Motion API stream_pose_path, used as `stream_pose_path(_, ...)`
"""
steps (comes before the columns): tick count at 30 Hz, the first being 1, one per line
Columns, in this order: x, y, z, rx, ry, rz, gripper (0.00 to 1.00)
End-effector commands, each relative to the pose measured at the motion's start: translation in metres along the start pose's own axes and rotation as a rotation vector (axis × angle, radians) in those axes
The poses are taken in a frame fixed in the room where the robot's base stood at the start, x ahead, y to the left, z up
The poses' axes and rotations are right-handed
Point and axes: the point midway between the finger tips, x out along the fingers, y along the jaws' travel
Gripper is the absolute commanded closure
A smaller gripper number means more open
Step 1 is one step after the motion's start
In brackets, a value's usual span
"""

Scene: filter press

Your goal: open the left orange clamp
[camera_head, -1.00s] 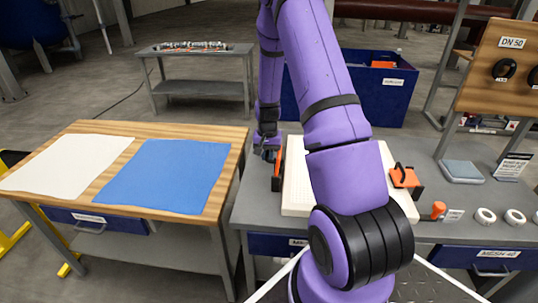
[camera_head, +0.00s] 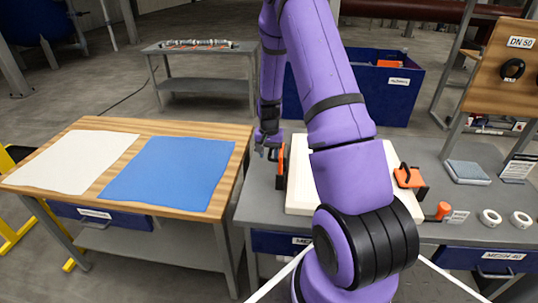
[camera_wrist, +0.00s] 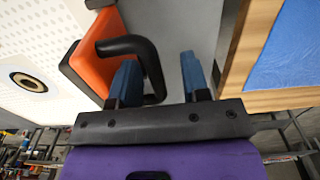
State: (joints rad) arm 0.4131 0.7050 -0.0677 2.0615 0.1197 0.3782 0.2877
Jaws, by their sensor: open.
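The left orange clamp (camera_head: 281,165) stands at the left edge of the white plate block (camera_head: 299,178). In the wrist view its orange body (camera_wrist: 92,62) carries a bent black handle (camera_wrist: 152,62). My gripper (camera_wrist: 158,58) is open, with two blue fingers. One finger lies between the orange body and the handle's outer bar, and the other is beyond the bar on the right. The bar runs between them; I cannot tell whether either finger touches it. In the head view my gripper (camera_head: 268,150) is just left of the clamp, small and partly unclear.
A second orange clamp (camera_head: 408,177) is at the plate block's right side. An orange knob (camera_head: 443,210) and white rings (camera_head: 490,217) lie on the grey bench (camera_head: 256,205). A wooden table (camera_head: 228,170) with a blue cloth (camera_head: 170,170) stands left, across a narrow gap.

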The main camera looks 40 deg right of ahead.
Motion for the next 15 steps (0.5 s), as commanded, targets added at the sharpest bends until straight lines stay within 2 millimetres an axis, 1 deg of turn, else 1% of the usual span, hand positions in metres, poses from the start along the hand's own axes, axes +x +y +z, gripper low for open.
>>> stream_pose_path(1, -0.005, 0.0, 0.0, 0.0, 0.001, 0.0, 0.57)
stream_pose_path(15, -0.045, 0.0, 0.0, 0.0, 0.001, 0.0, 0.57)
